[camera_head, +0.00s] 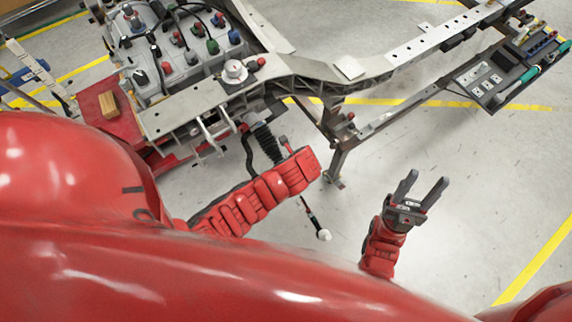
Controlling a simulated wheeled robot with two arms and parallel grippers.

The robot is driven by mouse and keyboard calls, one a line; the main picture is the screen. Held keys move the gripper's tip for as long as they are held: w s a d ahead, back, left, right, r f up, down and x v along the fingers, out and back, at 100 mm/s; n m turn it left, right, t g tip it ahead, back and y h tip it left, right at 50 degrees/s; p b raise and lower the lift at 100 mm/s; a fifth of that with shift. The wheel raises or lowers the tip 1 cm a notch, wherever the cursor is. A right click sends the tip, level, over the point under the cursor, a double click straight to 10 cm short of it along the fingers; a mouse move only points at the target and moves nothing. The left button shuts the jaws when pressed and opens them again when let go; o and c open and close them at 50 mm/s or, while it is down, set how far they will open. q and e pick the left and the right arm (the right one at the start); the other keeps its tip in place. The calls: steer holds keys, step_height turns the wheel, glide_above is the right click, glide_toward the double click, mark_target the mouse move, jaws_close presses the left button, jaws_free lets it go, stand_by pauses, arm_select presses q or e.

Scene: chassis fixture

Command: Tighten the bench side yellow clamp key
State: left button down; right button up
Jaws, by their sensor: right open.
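My right gripper (424,182) is open and empty, with its two grey fingers spread apart. It is over the bare floor, right of the frame's leg and well apart from the chassis. My left arm, in a red padded cover, reaches from the lower left toward the chassis. I cannot make out its gripper's fingers. A yellowish block (111,104) lies on a red plate (92,116) at the chassis's left end. I cannot tell whether it is the clamp key, and I see no other clear yellow key.
The grey metal chassis frame (372,67) runs across the top, with a block of coloured knobs (186,52) at left. A tray of parts and tools (492,82) stands at upper right. A thin rod with a white end (324,235) is beside my left arm. The floor at right is clear.

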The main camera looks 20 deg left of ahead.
stand_by(0.3)
arm_select(q)
steer(key=c, duration=0.6)
jaws_free()
steer(key=shift+o, duration=0.2)
steer(key=shift+r, duration=0.1)
steer(key=shift+s+d+r+b, duration=0.15)
steer(key=shift+d+r+b, duration=0.15)
steer(key=shift+r, duration=0.15)
steer(key=p+v, duration=0.7)
steer(key=v, duration=0.9)
